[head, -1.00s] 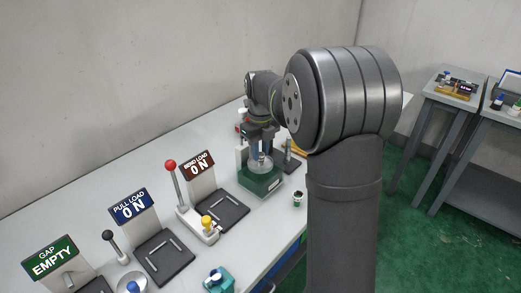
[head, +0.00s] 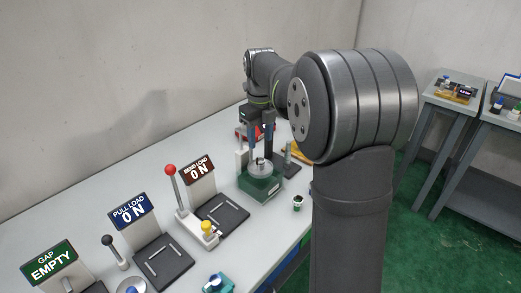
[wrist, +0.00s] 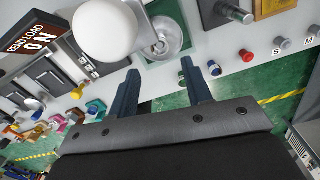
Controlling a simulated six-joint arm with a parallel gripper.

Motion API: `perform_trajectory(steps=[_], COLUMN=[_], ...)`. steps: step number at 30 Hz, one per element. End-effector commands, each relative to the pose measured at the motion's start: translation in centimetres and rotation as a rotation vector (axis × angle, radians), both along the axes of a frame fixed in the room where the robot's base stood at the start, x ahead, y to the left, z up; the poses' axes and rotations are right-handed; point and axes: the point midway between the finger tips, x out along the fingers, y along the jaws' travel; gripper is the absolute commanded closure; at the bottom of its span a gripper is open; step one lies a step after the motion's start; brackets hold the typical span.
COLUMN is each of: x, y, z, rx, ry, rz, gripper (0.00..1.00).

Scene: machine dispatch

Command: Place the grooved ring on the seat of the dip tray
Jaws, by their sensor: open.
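A green block (head: 262,188) stands on the bench with a round silver dish-like piece (head: 260,167) on top; I take this for the dip tray. In the wrist view a round silver dish (wrist: 172,28) with a smaller round part inside shows beyond the fingers. I cannot tell for sure whether that part is the grooved ring. My gripper (head: 262,138) is above the dish, pointing down. Its two blue-grey fingers (wrist: 160,80) are apart with nothing seen between them, so it is open.
Left of the green block stand the bend-load sign (head: 199,168), a red-knobbed lever (head: 170,170) and a black tray (head: 222,216). A small green-and-white cup (head: 298,203) sits near the bench edge. A white ball (wrist: 105,30) is close in the wrist view.

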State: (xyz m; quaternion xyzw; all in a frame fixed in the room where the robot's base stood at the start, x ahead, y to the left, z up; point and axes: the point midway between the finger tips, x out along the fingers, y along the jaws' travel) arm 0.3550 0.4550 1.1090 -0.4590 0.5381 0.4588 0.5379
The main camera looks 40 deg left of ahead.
Motion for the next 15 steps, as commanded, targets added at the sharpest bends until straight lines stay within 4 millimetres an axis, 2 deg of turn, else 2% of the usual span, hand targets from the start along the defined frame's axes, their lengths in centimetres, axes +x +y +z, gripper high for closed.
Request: perform_trajectory(steps=[3, 6, 10, 15], x=[0.0, 0.0, 0.0, 0.0], y=[0.0, 0.0, 0.0, 0.0], z=[2.4, 3.9, 4.9, 5.3], rx=[0.003, 0.002, 0.001, -0.001], ry=[-0.002, -0.001, -0.001, 0.000], rz=[0.000, 0.000, 0.000, 0.000], gripper=[0.55, 0.55, 0.55, 0.55])
